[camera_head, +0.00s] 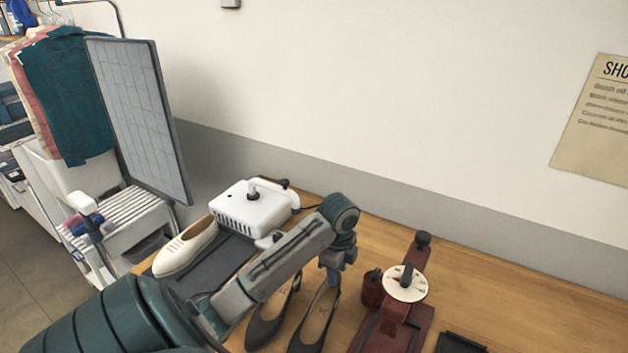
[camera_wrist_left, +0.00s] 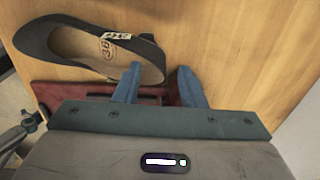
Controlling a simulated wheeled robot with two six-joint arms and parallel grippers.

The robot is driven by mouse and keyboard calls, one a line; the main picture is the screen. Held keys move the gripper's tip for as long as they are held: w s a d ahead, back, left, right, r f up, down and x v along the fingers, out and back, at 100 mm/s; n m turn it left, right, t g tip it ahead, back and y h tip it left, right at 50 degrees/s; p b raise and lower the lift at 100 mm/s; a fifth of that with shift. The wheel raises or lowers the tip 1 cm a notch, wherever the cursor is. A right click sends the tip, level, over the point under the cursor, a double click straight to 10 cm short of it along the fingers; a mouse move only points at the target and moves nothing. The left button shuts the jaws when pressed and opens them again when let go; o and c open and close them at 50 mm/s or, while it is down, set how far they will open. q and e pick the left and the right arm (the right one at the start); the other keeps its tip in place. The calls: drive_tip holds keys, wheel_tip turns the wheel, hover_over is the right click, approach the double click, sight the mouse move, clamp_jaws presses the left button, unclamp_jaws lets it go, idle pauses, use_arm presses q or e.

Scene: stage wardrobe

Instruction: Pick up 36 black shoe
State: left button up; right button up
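In the left wrist view, a black shoe (camera_wrist_left: 40,40) with a tan insole marked 36 and a small printed tag at its rim lies on the wooden table. My left gripper (camera_wrist_left: 160,82) is open at its heel end. One blue finger overlaps the shoe opening and the other is just outside the heel; contact cannot be told. In the head view, my left gripper (camera_head: 335,275) is over the heel end of the right shoe (camera_head: 304,340) of a dark pair. The left shoe (camera_head: 262,330) is partly hidden by my arm. My right gripper is out of view.
A red device with a white dial (camera_head: 405,283) stands close right of the shoes. A white machine (camera_head: 252,207) and a cream shoe (camera_head: 185,248) on a dark mat (camera_head: 222,262) are left. A dark flat object (camera_head: 459,343) lies at front right. The table (camera_head: 520,310) is clear farther right.

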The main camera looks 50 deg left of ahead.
sight(337, 286)
use_arm(q)
drive_tip(key=shift+w+f+p, duration=0.15)
drive_tip(key=shift+f+p, duration=0.25)
drive_tip(key=shift+f, duration=1.5)
clamp_jaws()
drive_tip(key=shift+r, duration=0.1)
